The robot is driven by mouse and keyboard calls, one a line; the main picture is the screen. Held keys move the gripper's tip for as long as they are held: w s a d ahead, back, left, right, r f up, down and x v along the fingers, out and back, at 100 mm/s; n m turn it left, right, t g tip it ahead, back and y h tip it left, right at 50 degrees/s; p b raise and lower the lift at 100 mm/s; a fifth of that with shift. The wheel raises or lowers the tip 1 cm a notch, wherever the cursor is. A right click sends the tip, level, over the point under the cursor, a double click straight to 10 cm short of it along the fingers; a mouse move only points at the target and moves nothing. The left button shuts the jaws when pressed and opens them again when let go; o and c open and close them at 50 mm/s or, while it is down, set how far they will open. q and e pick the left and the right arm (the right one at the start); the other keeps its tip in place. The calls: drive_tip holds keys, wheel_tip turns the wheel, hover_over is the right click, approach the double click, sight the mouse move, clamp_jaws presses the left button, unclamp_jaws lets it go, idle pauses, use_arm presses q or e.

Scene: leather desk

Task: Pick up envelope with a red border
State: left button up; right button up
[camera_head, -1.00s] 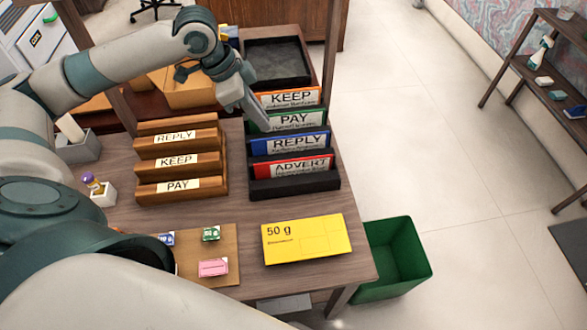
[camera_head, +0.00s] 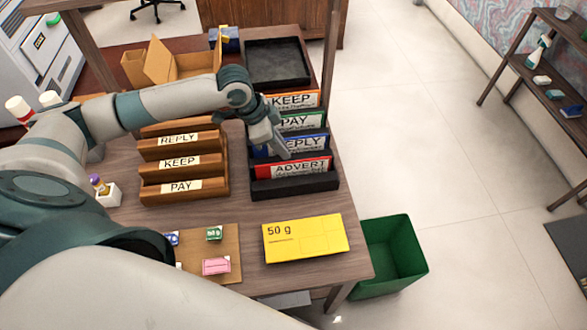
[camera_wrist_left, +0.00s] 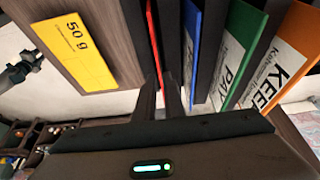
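The red-bordered envelope marked ADVERT (camera_head: 300,168) stands in the front slot of the black sorter (camera_head: 295,187). In the left wrist view its red edge (camera_wrist_left: 153,40) is seen nearly edge-on and runs down toward the fingers. My left gripper (camera_head: 286,154) is just above the top edge of the red envelope, overlapping part of the blue REPLY envelope (camera_head: 312,143). In the left wrist view its two fingers (camera_wrist_left: 160,82) stand a small gap apart, with the red edge in line with the gap. Contact cannot be told. My right gripper is not in view.
The green PAY envelope (camera_head: 305,121) and orange KEEP envelope (camera_head: 300,101) stand behind in the sorter. A wooden sorter (camera_head: 183,188) is to the left. A yellow 50 g envelope (camera_head: 305,239) lies in front, near a green bin (camera_head: 395,260).

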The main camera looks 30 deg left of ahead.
sight(291, 162)
use_arm(q)
drive_tip(key=shift+w+d+f, duration=0.1)
drive_tip(key=shift+f, duration=0.25)
drive_tip(key=shift+w+d+f+p, duration=0.1)
drive_tip(key=shift+d+f+p, duration=0.25)
drive_tip(key=shift+f+p, duration=0.3)
drive_tip(key=p+x, duration=0.1)
drive_tip(key=x, duration=0.1)
drive_tip(key=shift+w+d+f, duration=0.15)
drive_tip(key=shift+f, duration=0.2)
drive_tip(key=shift+w+d+f, duration=0.1)
drive_tip(key=shift+f, duration=0.3)
drive_tip(key=shift+c, duration=0.3)
clamp_jaws()
